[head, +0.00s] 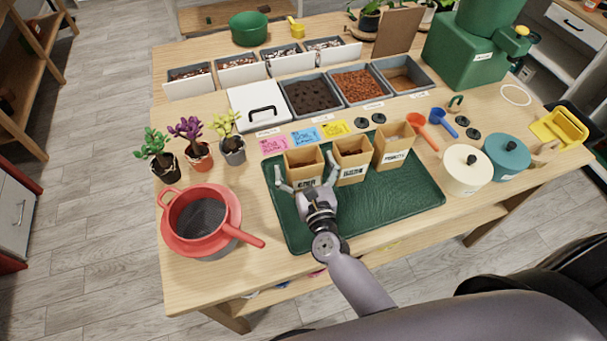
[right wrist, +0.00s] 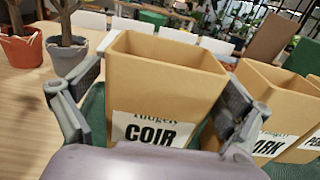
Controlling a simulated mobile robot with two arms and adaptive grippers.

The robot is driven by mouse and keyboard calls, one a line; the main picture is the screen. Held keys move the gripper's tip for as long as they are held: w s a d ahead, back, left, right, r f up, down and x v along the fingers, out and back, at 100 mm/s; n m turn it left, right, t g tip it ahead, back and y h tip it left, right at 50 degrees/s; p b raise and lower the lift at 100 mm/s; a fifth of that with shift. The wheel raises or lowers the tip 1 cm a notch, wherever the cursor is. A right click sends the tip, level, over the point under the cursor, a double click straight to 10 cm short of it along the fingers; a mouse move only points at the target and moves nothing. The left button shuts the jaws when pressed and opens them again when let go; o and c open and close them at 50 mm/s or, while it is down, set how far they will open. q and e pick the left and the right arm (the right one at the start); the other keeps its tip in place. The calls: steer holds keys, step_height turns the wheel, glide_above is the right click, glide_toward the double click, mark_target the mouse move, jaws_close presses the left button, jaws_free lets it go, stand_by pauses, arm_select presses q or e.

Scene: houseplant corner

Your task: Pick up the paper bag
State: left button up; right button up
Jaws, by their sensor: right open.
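Three open brown paper bags stand in a row on a green tray (head: 400,206). The left bag (head: 304,165) reads "COIR" in the right wrist view (right wrist: 165,75); it stands upright and its opening looks empty. The middle bag (head: 351,157) and the right bag (head: 392,144) stand to its right. My right gripper (head: 306,174) is open, with one finger on each side of the left bag. A small gap seems to show at the fingers, and I cannot tell whether either touches. My left gripper is not in view.
Three small potted plants (head: 199,150) and a red colander (head: 202,218) are at the left. Coloured cards (head: 305,137) lie behind the tray. Bins of substrate (head: 310,95) stand farther back. A cream pot (head: 465,170) and a teal pot (head: 507,157) are at the right.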

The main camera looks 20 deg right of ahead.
steer(key=shift+c, duration=0.2)
steer(key=c, duration=1.5)
steer(key=shift+c, duration=0.2)
steer(key=shift+r, duration=0.15)
